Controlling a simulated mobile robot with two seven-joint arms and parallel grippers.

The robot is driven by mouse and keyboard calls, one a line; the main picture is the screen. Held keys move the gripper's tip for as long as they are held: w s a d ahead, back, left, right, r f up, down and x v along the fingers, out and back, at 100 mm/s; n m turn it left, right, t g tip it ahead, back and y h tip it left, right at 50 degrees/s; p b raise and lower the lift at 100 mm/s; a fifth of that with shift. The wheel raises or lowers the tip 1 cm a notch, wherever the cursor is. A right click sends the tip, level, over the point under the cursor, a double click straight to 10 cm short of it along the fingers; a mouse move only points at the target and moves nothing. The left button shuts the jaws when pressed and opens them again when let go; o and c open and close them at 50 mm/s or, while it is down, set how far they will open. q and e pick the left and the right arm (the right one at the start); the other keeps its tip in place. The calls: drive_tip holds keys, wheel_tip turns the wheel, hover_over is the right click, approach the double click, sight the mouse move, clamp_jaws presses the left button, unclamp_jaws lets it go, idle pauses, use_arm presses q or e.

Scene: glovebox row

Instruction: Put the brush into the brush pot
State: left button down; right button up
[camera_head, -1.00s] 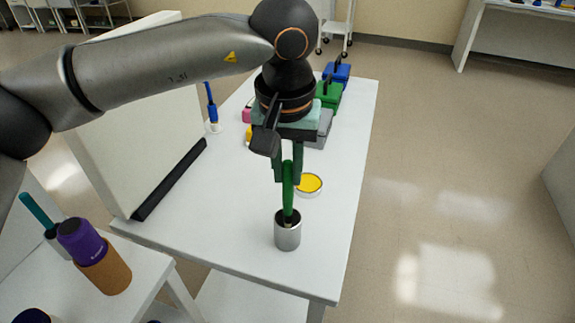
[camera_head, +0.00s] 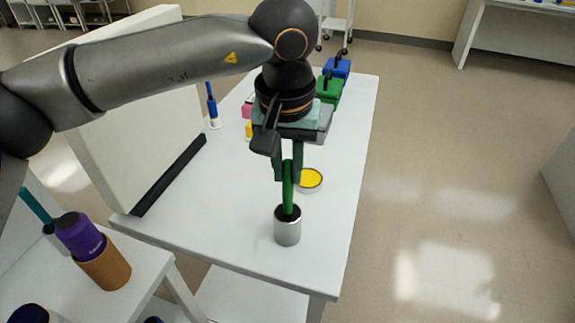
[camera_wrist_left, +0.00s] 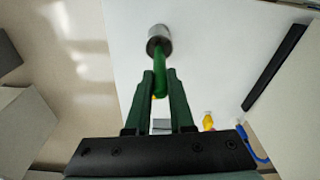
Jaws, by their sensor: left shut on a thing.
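The brush has a green handle (camera_head: 287,190) and points down, nearly upright. My left gripper (camera_head: 287,172) is shut on the handle, with a green finger on each side of it. The brush pot is a silver metal cup (camera_head: 287,231) near the front of the white table. The brush's lower end is inside the pot's mouth, and its tip is hidden by the pot wall. In the left wrist view the brush handle (camera_wrist_left: 160,80) runs from between the fingertips (camera_wrist_left: 160,85) to the pot (camera_wrist_left: 159,38). My right gripper is not in view.
A round dish of yellow (camera_head: 309,179) stands just behind the pot. Green (camera_head: 329,91) and blue (camera_head: 337,68) boxes stand at the back. A white panel (camera_head: 135,120) with a black bar (camera_head: 170,177) is at left. A purple-topped container (camera_head: 80,236) stands on the left table.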

use_arm(q)
drive_tip(key=c, duration=0.7)
unclamp_jaws()
